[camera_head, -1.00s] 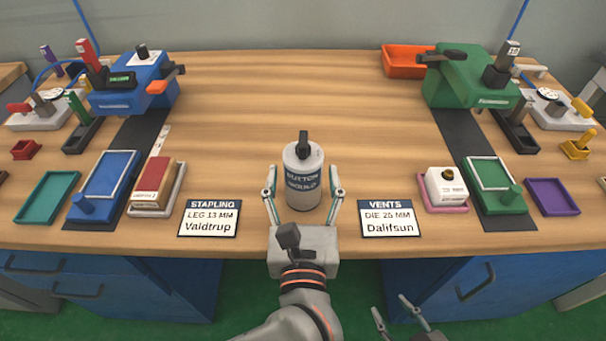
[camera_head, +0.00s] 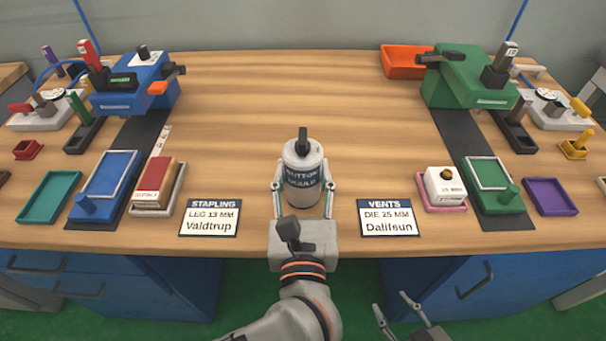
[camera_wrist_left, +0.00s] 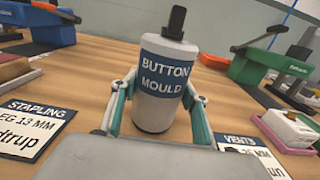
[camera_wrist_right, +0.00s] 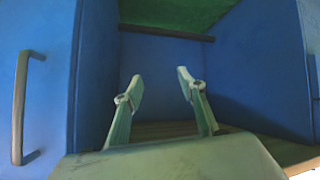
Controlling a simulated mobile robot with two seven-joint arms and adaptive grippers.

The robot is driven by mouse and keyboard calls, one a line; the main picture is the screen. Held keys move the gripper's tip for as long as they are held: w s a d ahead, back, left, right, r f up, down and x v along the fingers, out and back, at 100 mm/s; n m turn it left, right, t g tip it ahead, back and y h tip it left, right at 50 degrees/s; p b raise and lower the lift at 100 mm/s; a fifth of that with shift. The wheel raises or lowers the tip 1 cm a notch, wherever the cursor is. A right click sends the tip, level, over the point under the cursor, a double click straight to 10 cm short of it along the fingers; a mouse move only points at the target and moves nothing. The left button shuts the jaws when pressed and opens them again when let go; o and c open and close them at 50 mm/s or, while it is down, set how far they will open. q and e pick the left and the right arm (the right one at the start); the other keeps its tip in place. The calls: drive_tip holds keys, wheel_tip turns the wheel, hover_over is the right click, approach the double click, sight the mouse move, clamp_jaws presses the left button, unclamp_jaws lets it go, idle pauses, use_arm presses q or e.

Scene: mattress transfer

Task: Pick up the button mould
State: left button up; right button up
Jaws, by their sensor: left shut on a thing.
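The button mould (camera_head: 304,172) is a white cylinder with a dark blue band and a black knob on top. It stands upright at the middle of the bench near the front. It also fills the middle of the left wrist view (camera_wrist_left: 162,100). My left gripper (camera_head: 304,188) is shut on it, with one finger along each side. The mould's base appears to rest on the wood. My right gripper (camera_head: 391,301) is low at the front right, below the bench top. In the right wrist view its fingers (camera_wrist_right: 160,76) are apart and empty.
A STAPLING sign (camera_head: 210,218) lies left of the mould and a VENTS sign (camera_head: 388,218) right of it. Trays and a blue machine (camera_head: 135,88) stand left, a green machine (camera_head: 468,82) right. The bench behind the mould is clear. Blue cabinets (camera_head: 480,285) surround my right gripper.

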sight(303, 156)
use_arm(q)
wheel_tip(303, 156, up, 5)
drive_tip(key=shift+r+p, duration=0.1)
drive_tip(key=shift+p, duration=1.15)
drive_tip(key=shift+r+p, duration=0.55)
drive_tip(key=shift+r, duration=0.4)
wheel_tip(303, 156, up, 11)
drive_tip(key=p, duration=0.7)
drive_tip(key=shift+p, duration=0.4)
drive_tip(key=shift+r+p, duration=0.55)
drive_tip(key=shift+r, duration=0.2)
use_arm(e)
wheel_tip(303, 156, up, 9)
drive_tip(key=shift+s+a+m, duration=0.25)
drive_tip(key=shift+a+m, duration=0.05)
drive_tip(key=shift+a, duration=0.15)
drive_tip(key=shift+r, duration=0.15)
use_arm(q)
drive_tip(key=shift+f+b, duration=0.4)
drive_tip(key=shift+f, duration=0.15)
use_arm(e)
drive_tip(key=shift+f, duration=0.55)
use_arm(q)
drive_tip(key=shift+f+b, duration=0.4)
drive_tip(key=shift+f, duration=0.15)
use_arm(e)
drive_tip(key=shift+s+f, duration=0.2)
drive_tip(key=shift+f, duration=0.45)
